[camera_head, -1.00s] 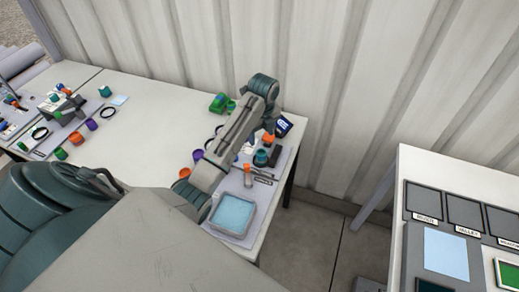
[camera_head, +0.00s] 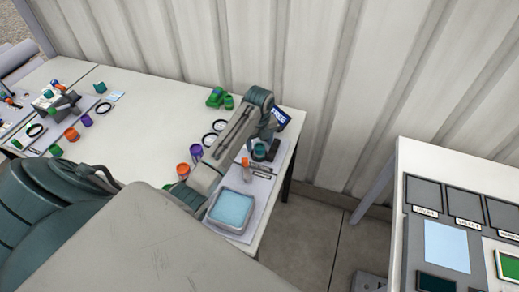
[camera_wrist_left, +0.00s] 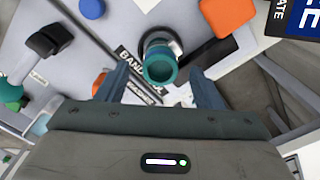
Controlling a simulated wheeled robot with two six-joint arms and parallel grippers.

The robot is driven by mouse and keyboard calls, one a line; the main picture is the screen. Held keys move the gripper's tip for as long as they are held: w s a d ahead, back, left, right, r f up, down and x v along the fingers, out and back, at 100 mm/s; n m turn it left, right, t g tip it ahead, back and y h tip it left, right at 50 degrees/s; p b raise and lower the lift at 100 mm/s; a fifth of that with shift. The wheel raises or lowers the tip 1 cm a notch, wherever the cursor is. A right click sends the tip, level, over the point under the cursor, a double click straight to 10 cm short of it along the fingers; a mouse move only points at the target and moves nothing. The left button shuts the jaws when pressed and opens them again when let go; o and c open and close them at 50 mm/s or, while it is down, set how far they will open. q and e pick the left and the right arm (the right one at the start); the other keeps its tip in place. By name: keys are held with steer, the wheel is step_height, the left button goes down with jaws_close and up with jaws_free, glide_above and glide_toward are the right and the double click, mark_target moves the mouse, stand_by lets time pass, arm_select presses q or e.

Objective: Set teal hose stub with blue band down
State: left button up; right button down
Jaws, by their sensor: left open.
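The teal hose stub (camera_head: 259,150) is at the right end of the long table, below my left gripper (camera_head: 265,148). In the left wrist view the teal stub (camera_wrist_left: 160,66) shows its open round end, between and just beyond the fingertips. A grey-blue ring shows at its far side; I cannot tell if that is the blue band. My left gripper (camera_wrist_left: 163,88) is open, with clear gaps to the stub on both sides. Whether the stub's base rests on the surface is hidden. My right gripper is not in view.
A grey tray with a light blue inside (camera_head: 211,219) stands at the table's near right corner. An orange piece (camera_head: 245,162), a purple cup (camera_head: 196,150) and an orange cup (camera_head: 183,169) are close to my left arm. A blue sign (camera_head: 281,118) stands behind the gripper.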

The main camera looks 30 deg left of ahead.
arm_select(q)
steer(key=shift+f, duration=1.1)
steer(key=c, duration=1.2)
steer(key=shift+o, duration=0.2)
